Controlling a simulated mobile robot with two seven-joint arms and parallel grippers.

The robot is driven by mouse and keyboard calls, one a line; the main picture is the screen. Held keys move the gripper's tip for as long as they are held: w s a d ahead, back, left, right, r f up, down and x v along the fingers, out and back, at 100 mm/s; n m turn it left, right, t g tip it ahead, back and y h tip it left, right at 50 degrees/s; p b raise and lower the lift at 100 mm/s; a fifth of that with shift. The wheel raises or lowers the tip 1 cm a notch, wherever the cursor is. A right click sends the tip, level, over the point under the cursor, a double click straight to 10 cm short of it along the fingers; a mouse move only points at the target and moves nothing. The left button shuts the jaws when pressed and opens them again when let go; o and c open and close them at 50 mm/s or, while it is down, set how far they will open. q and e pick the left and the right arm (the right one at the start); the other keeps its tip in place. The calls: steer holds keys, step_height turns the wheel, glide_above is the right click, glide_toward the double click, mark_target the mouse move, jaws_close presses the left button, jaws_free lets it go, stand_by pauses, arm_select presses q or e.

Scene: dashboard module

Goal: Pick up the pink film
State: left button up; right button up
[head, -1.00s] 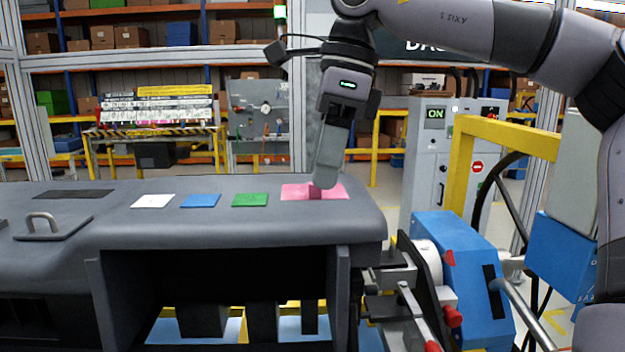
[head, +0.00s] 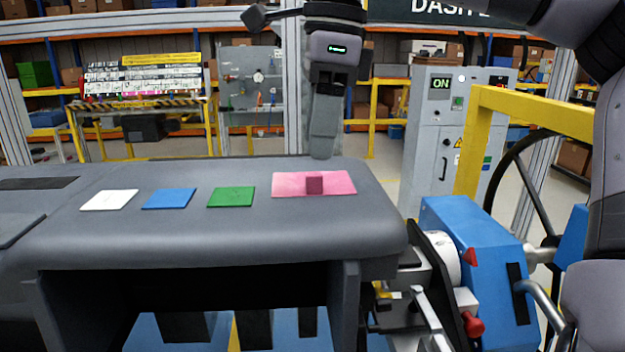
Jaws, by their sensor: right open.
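The pink film (head: 290,184) lies flat near the right end of the grey dashboard top (head: 200,228). My left gripper is not in view.
Green (head: 231,197), blue (head: 169,198) and white (head: 109,200) squares lie in a row left of the film. A blue machine (head: 470,245) and a yellow rail (head: 530,110) stand at the right. The dashboard top in front of the squares is clear.

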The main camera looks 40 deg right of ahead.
mark_target(314, 173)
steer(key=f, duration=0.5)
steer(key=shift+w+a, duration=0.1)
steer(key=shift+w, duration=0.2)
steer(key=shift+r, duration=0.1)
jaws_close()
